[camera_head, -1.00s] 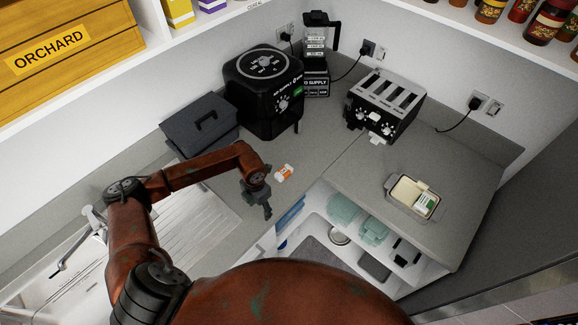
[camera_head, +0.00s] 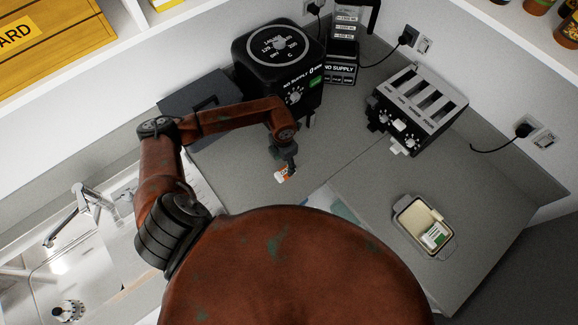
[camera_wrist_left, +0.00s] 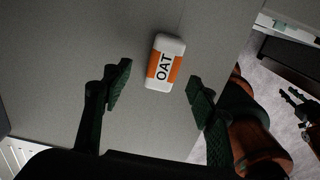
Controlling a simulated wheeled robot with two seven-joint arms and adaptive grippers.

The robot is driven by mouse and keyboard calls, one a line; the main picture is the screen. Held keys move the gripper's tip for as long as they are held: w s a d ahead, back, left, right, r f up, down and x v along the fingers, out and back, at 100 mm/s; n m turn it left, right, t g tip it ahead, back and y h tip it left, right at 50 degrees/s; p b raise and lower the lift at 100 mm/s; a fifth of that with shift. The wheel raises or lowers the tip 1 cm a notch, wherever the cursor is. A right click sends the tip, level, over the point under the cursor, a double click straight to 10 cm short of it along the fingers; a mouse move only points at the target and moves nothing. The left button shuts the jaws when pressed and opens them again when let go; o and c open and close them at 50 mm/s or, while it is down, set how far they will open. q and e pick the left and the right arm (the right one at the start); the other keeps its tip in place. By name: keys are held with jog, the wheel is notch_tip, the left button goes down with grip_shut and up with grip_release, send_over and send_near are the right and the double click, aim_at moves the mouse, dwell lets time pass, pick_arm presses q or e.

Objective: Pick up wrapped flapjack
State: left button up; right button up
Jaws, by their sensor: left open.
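The wrapped flapjack (camera_head: 284,173) is a small white and orange packet on the grey counter in the head view, partly covered by my gripper. In the left wrist view the flapjack (camera_wrist_left: 165,62) shows the word "OAT" and lies just beyond the fingertips, roughly in line with the gap between them. My left gripper (camera_head: 287,168) is over the flapjack in the head view. In the left wrist view the left gripper (camera_wrist_left: 160,83) is open and empty, with one finger on each side.
A black air fryer (camera_head: 277,70) and a dark lidded box (camera_head: 200,95) stand behind the arm. A toaster (camera_head: 420,105) stands to the right. A cream dish (camera_head: 425,228) with a green-and-white packet sits on the right counter. The sink (camera_head: 75,265) is at the left.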

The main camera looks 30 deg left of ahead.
aim_at(285, 171)
pick_arm(q)
jog(key=shift+s+d+f+p, duration=0.15)
jog(key=shift+s+f+p, duration=0.35)
jog(key=shift+s, duration=0.2)
jog(key=f, duration=0.1)
jog(key=w+f+p, duration=0.1)
jog(key=f, duration=0.1)
jog(key=shift+d, duration=0.2)
jog(key=shift+w+f, duration=0.35)
jog(key=shift+f, duration=0.35)
jog(key=shift+s+f, duration=0.25)
jog(key=shift+s+a, duration=0.1)
jog(key=shift+s, duration=0.05)
jog(key=shift+w, duration=0.25)
jog(key=c, duration=0.3)
jog(key=shift+s, duration=0.2)
jog(key=c, duration=0.5)
jog(key=shift+w, duration=0.1)
jog(key=c, duration=0.3)
jog(key=shift+c, duration=0.7)
pick_arm(e)
jog(key=shift+s+d+r, duration=0.1)
jog(key=shift+s+r, duration=0.85)
jog(key=shift+r, duration=0.25)
